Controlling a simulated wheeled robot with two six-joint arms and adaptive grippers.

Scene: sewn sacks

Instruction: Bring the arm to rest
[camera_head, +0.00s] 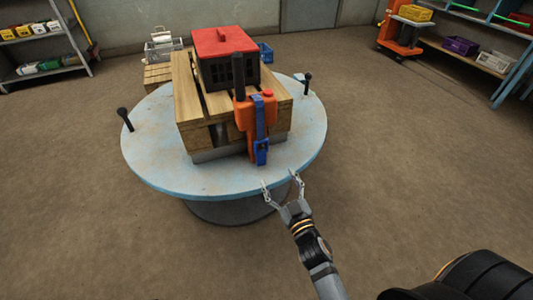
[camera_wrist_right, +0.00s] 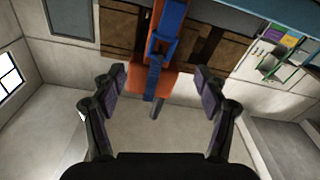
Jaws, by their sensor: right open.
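My right gripper (camera_head: 282,187) is open and empty, just off the front right edge of the round table (camera_head: 180,176). Its fingers (camera_wrist_right: 157,88) show spread apart in the right wrist view, with nothing between them. Ahead of it, an orange tool with a blue strap (camera_head: 259,128) stands against the wooden pallet (camera_head: 192,112); the orange and blue thing also shows in the right wrist view (camera_wrist_right: 165,45). The gripper is apart from it. A dark crate with a red lid (camera_head: 222,42) sits on the pallet. My left gripper is not in view.
Two black knobbed posts stand on the table rim, one at left (camera_head: 124,118) and one at right (camera_head: 307,82). Shelves (camera_head: 45,45) stand at the back left. An orange cart (camera_head: 402,30) stands at the back right. The floor right of the table is clear.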

